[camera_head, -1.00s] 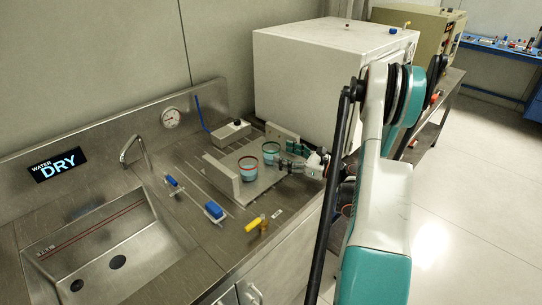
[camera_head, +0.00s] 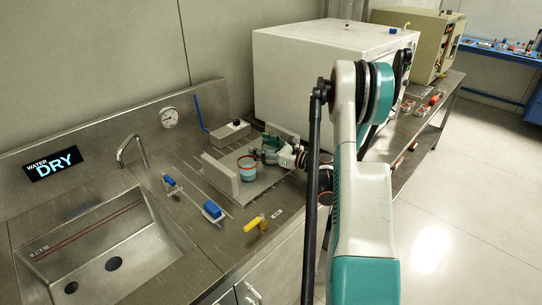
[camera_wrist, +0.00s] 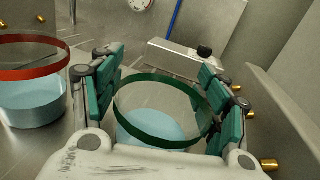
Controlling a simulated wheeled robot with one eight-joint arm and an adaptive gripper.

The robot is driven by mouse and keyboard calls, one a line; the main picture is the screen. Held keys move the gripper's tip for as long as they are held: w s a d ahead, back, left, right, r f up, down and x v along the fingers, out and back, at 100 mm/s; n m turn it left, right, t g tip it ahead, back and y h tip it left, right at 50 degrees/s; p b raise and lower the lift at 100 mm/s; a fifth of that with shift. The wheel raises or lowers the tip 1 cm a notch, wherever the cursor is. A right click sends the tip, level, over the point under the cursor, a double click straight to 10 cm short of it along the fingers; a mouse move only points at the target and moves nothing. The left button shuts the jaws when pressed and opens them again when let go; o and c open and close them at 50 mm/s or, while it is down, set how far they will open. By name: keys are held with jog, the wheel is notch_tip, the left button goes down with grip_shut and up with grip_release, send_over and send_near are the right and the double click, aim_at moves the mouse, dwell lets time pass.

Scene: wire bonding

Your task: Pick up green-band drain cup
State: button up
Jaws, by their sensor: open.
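The green-band drain cup (camera_wrist: 160,112) is a clear cup with a dark green rim band and pale blue contents. In the wrist view it stands upright between the two fingers of my open gripper (camera_wrist: 158,100). Whether either finger touches it I cannot tell; the right finger looks very close to its band. A second cup with a red band (camera_wrist: 30,75) stands to the left, outside the fingers. It also shows in the head view (camera_head: 247,170), left of my gripper.
The cups are on a metal plate (camera_head: 262,186) with upright end walls (camera_head: 221,174). A grey box with a black knob (camera_wrist: 180,60) stands behind. A sink (camera_head: 105,245), blue-handled clamps (camera_head: 212,209) and a yellow-handled valve (camera_head: 254,223) lie left and in front. A white cabinet (camera_head: 310,85) stands behind right.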

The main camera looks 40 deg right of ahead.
jog(key=c, duration=1)
jog(key=shift+c, duration=0.2)
jog(key=shift+r, duration=0.15)
